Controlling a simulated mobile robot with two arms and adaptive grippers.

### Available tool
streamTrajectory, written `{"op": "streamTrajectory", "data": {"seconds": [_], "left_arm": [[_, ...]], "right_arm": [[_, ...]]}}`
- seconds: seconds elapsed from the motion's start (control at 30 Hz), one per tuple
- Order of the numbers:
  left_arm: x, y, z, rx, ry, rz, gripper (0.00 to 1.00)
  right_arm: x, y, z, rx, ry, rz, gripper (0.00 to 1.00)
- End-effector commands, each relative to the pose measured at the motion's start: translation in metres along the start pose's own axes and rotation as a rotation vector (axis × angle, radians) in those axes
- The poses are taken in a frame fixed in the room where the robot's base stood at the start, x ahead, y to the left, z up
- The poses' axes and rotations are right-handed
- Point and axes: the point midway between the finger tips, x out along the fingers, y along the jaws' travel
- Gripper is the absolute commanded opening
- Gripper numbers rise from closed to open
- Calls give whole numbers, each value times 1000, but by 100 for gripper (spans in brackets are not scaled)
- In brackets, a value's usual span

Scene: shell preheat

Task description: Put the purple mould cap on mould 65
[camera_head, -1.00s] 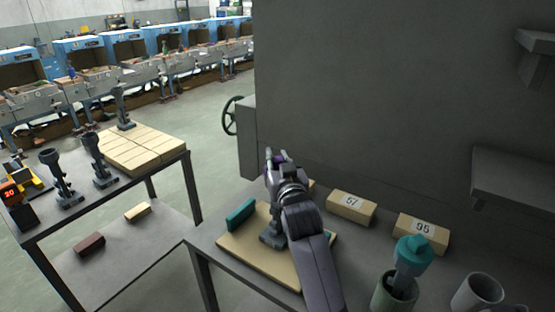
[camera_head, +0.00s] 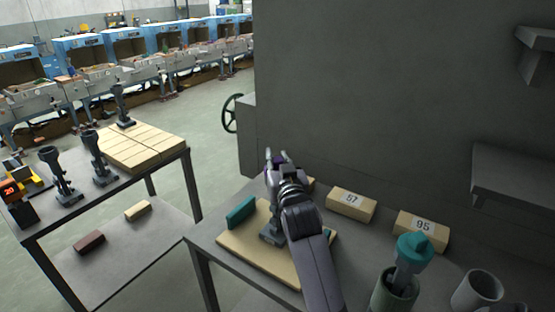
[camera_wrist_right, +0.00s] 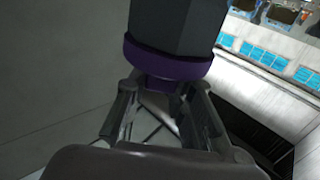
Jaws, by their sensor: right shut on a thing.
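My right gripper (camera_head: 281,160) is raised over the near table, in front of the grey wall. In the right wrist view its fingers (camera_wrist_right: 160,105) are shut on the narrow part of the purple mould cap (camera_wrist_right: 165,68). A dark faceted body (camera_wrist_right: 176,28) continues straight beyond the purple band; I cannot tell whether it belongs to the cap or is separate. In the head view the cap is mostly hidden by the fingers. A dark grey foot (camera_head: 271,238) stands on a wooden board (camera_head: 250,262), partly behind my arm. No number 65 is readable. My left gripper is not in view.
Wooden blocks marked 57 (camera_head: 351,205) and 95 (camera_head: 421,231) lie along the wall. A teal-capped piece (camera_head: 414,249) stands in a green cup (camera_head: 394,295), beside a grey cup (camera_head: 478,291). Several dark moulds stand on the left table.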

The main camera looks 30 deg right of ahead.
Motion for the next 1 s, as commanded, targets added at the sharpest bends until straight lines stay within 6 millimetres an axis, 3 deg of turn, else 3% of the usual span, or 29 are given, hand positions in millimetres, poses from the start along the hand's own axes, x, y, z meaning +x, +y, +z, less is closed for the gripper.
{"op": "streamTrajectory", "data": {"seconds": [0.07, 0.1, 0.2, 0.53, 1.0], "left_arm": [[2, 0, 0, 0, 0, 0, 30], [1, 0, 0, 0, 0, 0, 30], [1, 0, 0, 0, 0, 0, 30], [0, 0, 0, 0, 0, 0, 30], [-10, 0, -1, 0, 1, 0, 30]], "right_arm": [[0, 0, 2, 0, 0, 0, 0], [0, 0, 1, 0, 0, 0, 24], [0, 0, 1, 0, 0, 0, 30], [-2, 0, 2, 0, -1, 0, 30], [-40, 0, 1, 0, -2, 0, 30]]}}
